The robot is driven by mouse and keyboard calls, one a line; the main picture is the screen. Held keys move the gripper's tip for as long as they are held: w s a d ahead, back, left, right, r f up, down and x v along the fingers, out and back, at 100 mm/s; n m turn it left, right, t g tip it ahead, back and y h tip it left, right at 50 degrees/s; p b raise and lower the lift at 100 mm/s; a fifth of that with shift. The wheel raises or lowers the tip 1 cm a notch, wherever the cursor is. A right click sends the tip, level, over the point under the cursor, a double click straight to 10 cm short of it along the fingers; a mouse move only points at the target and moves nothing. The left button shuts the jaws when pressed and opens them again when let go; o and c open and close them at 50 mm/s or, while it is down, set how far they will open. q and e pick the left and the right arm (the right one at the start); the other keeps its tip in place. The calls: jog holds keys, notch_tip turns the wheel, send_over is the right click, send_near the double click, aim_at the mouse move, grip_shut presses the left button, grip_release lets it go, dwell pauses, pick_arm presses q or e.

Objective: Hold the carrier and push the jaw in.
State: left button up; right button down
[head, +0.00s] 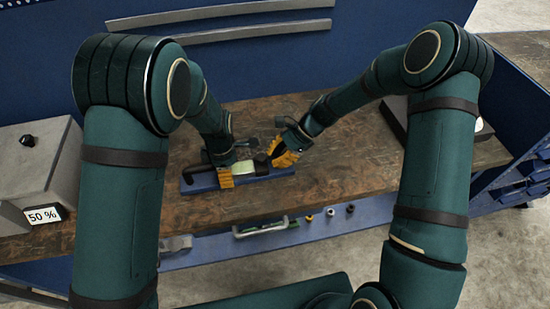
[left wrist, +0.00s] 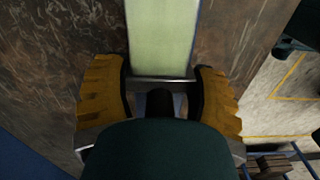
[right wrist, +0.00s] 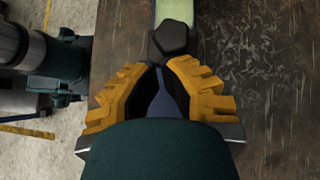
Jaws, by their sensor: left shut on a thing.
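A pale green bar, which I take as the carrier (head: 244,167), lies along a blue base on the bench; it also shows in the left wrist view (left wrist: 162,35). My left gripper (head: 226,179) is shut at its left end, fingers on both sides; the grasped part is mostly hidden. A black faceted knob, probably the jaw (right wrist: 173,38), sits at the bar's other end. My right gripper (head: 285,155) is at that end, its yellow fingertips together just short of the knob in the right wrist view (right wrist: 161,68). Whether they touch it cannot be told.
The blue base (head: 197,186) rests on the brown wooden bench (head: 205,212). A grey box (head: 38,155) with a "50 %" sign stands at the left. A rail along the front edge holds a grey handle (head: 262,228) and several small round parts. The bench in front of the base is clear.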

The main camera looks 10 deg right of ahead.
pick_arm(q)
jog(key=shift+w+r, duration=0.1)
pick_arm(e)
jog(key=d, duration=0.3)
jog(key=shift+w+d+f, duration=0.1)
jog(key=shift+w+d, duration=0.1)
jog(key=shift+w, duration=0.05)
jog(key=v, duration=1)
jog(key=shift+d, duration=0.1)
pick_arm(q)
jog(key=o, duration=1.4)
jog(key=shift+a, duration=0.1)
